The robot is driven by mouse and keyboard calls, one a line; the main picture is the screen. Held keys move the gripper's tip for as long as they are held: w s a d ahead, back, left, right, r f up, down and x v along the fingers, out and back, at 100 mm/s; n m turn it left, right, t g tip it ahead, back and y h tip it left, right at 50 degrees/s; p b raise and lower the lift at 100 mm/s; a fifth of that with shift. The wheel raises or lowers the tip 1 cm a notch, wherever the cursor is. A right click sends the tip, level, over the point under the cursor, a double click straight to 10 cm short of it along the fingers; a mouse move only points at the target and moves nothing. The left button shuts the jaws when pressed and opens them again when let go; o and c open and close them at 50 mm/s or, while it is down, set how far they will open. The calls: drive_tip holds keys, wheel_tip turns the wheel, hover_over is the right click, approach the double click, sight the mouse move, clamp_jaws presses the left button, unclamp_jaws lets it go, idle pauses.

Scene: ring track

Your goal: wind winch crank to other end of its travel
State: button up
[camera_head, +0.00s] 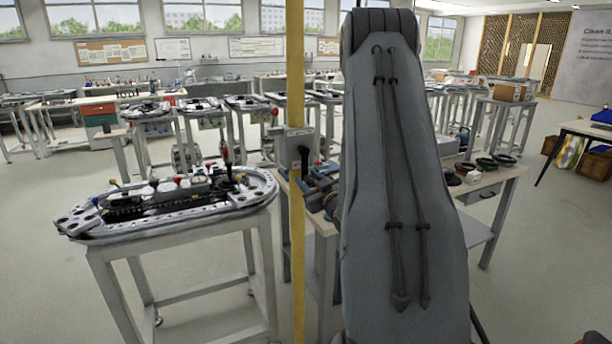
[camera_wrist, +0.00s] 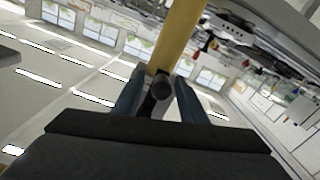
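A grey stand (camera_head: 180,235) with a ring-track board (camera_head: 235,203) is at the left. A workbench (camera_head: 495,178) with small parts stands behind my arm at the right. More stands line the back. The floor at the lower right is mostly clear.

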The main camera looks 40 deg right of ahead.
drive_tip(key=shift+x, duration=0.8)
drive_tip(key=shift+a, duration=0.1)
clamp_jaws()
drive_tip(key=shift+d, duration=0.2)
